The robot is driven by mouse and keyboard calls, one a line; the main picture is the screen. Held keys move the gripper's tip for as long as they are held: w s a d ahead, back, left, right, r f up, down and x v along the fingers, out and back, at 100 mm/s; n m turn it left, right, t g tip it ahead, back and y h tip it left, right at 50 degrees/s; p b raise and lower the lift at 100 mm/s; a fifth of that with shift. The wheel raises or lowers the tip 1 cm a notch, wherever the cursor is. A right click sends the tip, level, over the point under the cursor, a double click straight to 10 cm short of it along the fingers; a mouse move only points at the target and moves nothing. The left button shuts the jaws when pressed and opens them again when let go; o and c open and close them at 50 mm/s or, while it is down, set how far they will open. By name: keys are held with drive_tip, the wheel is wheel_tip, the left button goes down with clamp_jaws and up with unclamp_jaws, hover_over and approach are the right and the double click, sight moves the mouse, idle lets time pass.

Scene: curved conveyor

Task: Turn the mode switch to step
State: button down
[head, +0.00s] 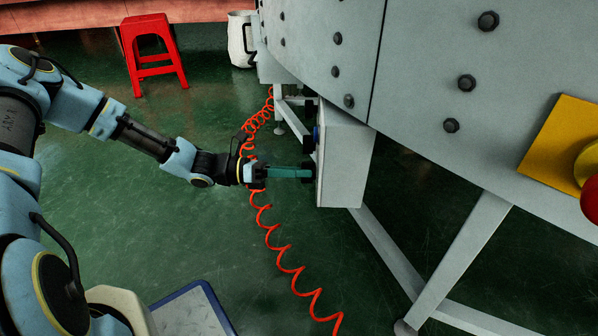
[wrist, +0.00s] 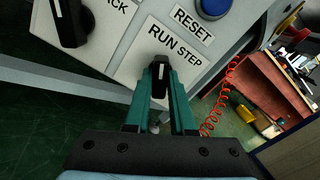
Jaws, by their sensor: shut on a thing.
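The mode switch (wrist: 160,76) is a black knob with a white pointer line, on the white panel under the words RUN STEP. In the wrist view its pointer aims about straight up the picture, toward the RUN side of the tilted label. My gripper (wrist: 162,88) is shut on this knob, one teal finger on each side. In the head view my gripper (head: 304,173) reaches sideways to the left face of the white control box (head: 345,160). The knob is mostly hidden there by the fingers and seen edge-on.
A second black knob (wrist: 70,22) sits left on the panel, and a blue RESET button (wrist: 213,8) sits above right. An orange coiled hose (head: 270,238) hangs by my gripper. Conveyor legs (head: 455,250) stand at right; a red stool (head: 152,55) stands behind.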

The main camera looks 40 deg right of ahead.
drive_tip(key=shift+r+m+p, duration=0.1)
drive_tip(key=shift+m+p, duration=0.2)
drive_tip(key=shift+p, duration=0.15)
drive_tip(key=shift+m+p, duration=4.45)
drive_tip(key=shift+m, duration=1.15)
drive_tip(key=c, duration=0.8)
unclamp_jaws()
drive_tip(key=shift+o, duration=0.2)
drive_tip(key=shift+w+a, duration=0.1)
drive_tip(key=p+v, duration=0.2)
drive_tip(key=v, duration=0.8)
drive_tip(key=shift+w+a, duration=0.2)
